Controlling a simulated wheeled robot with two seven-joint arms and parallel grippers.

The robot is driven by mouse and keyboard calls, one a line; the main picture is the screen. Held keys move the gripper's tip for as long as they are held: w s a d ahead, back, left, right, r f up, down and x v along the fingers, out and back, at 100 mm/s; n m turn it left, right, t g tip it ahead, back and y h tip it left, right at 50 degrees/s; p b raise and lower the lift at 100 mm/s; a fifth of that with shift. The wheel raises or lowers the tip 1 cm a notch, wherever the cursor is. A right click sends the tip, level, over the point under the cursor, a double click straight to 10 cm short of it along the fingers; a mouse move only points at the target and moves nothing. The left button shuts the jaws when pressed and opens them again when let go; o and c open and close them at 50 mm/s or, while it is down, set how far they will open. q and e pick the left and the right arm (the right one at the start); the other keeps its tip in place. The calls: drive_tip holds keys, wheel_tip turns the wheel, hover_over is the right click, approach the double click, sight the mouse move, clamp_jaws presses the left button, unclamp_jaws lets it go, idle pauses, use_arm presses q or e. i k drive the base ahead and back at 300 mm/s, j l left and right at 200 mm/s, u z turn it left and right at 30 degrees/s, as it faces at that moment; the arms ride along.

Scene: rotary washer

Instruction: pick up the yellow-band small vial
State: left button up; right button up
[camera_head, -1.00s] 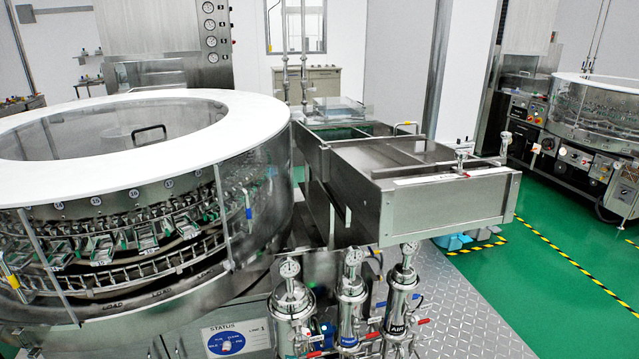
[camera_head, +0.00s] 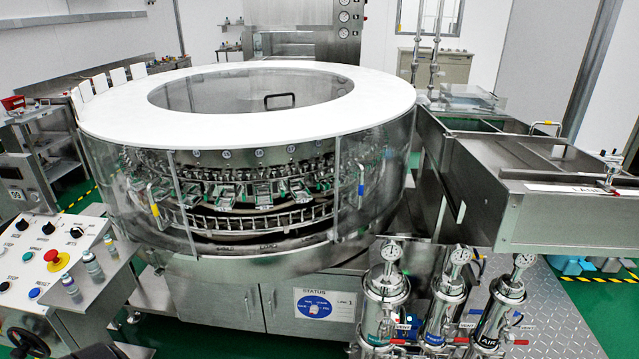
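Several small vials stand upright on the metal ledge beside the control panel at the lower left. One vial (camera_head: 92,264) is in the middle of the row, one (camera_head: 69,285) is nearer, and a smaller-looking one (camera_head: 109,243) is farther back. Their bands are too small to tell which, if any, is yellow. I cannot make out either of my grippers in this view. No vial is seen held.
The control panel (camera_head: 45,262) with a red emergency button (camera_head: 57,260) stands at the lower left. The round washer (camera_head: 250,120) with its white ring top fills the middle. Steel filter housings (camera_head: 386,290) stand in front at the right, below a steel trough (camera_head: 540,195).

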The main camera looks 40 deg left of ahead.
sight(109, 242)
drive_tip(key=u, duration=0.65)
drive_tip(key=j+u, duration=0.1)
drive_tip(key=u, duration=0.35)
drive_tip(key=i+u, duration=0.15)
drive_tip(key=u, duration=0.3)
drive_tip(key=i+j+u, duration=0.1)
drive_tip(key=u, duration=0.75)
drive_tip(key=i+u, duration=0.1)
drive_tip(key=j+z, duration=0.1)
drive_tip(key=z, duration=0.25)
drive_tip(key=i+j+z, duration=0.1)
drive_tip(key=z, duration=0.25)
drive_tip(key=j+z, duration=0.15)
drive_tip(key=z, duration=0.25)
drive_tip(key=i, duration=0.05)
